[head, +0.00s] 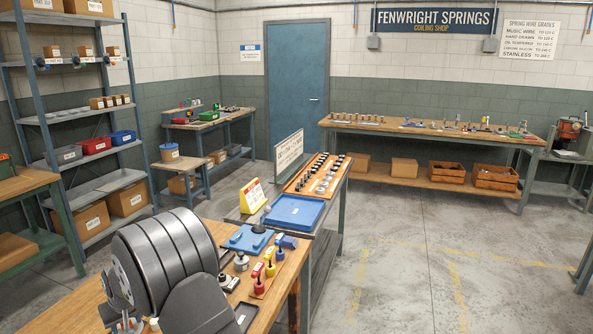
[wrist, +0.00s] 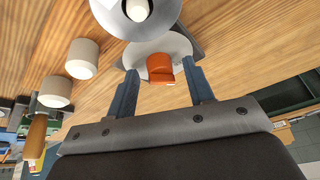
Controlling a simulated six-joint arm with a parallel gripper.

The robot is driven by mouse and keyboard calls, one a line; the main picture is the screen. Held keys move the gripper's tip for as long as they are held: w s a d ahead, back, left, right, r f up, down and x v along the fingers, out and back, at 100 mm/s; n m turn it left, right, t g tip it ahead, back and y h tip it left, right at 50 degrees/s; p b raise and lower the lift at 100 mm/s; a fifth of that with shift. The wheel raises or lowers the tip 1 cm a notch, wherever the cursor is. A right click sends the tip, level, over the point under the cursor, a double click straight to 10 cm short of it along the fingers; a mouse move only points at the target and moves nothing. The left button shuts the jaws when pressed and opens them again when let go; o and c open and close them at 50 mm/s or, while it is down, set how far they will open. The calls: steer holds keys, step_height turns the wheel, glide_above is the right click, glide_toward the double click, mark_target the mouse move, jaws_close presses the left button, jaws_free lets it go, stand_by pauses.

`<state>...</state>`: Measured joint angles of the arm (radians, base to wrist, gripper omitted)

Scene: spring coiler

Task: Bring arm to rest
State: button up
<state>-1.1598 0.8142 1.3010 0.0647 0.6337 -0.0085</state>
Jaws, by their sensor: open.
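My gripper (wrist: 159,66) shows in the wrist view with its two blue-grey fingers spread apart. A small orange block-like piece (wrist: 160,69) appears between the fingertips, in front of a pale round part. I see a gap on both sides of it, so the fingers do not grip it. A silver dome-shaped part with a white knob (wrist: 137,10) is just beyond, at the top edge. Wood grain of a bench top (wrist: 225,35) lies behind. In the head view I cannot make out my gripper clearly; large dark grey rounded shapes cover the lower left.
Two pale cylinders (wrist: 82,58) stand left in the wrist view. In the head view, a bench holds a blue mat (head: 249,239) and several coloured-handled tools (head: 269,268). Beyond it are a blue tray (head: 294,212) and a yellow sign (head: 252,196). Floor (head: 400,270) at right is clear.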

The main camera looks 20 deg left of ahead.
steer(key=shift+s+a+m+t+h, duration=0.1)
steer(key=shift+m+t+h, duration=0.35)
steer(key=shift+m, duration=1.15)
steer(key=shift+s+m+t+h, duration=0.1)
steer(key=shift+m+t+h, duration=0.15)
steer(key=shift+m+t, duration=0.9)
steer(key=shift+m+g, duration=0.5)
steer(key=shift+m, duration=0.05)
steer(key=o, duration=1.1)
steer(key=shift+o, duration=0.2)
steer(key=r, duration=0.1)
steer(key=r+m, duration=0.1)
steer(key=r, duration=0.1)
steer(key=shift+w+d, duration=0.2)
steer(key=shift+w, duration=0.2)
steer(key=w+d+r+m+g+y, duration=0.1)
steer(key=d+r+m+g, duration=0.45)
steer(key=d+r, duration=1.1)
steer(key=s+a+f, duration=0.1)
steer(key=a+f, duration=0.4)
steer(key=f, duration=0.2)
steer(key=shift+s+n, duration=0.35)
